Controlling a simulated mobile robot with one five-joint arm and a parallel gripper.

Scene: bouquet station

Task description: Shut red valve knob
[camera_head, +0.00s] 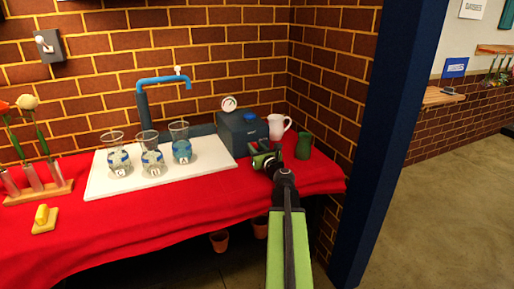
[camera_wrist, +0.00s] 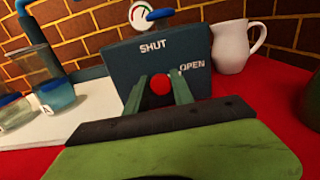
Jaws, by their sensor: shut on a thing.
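The red valve knob (camera_wrist: 160,84) is on the front of a dark blue-grey box (camera_wrist: 205,50), below the word SHUT and left of the word OPEN. My gripper (camera_wrist: 160,92) has a finger on each side of the knob and is shut on it. Which way the knob is turned cannot be told. In the head view the box (camera_head: 236,128) stands at the back right of the red-covered table, and my gripper (camera_head: 259,152) is at its front. The knob is hidden there.
A white board (camera_head: 205,168) holds three glasses (camera_head: 151,152) left of the box, under a blue tap (camera_head: 160,82). A white pitcher (camera_head: 278,126) and a green mug (camera_head: 304,146) stand close on the right. A gauge (camera_head: 229,103) tops the box.

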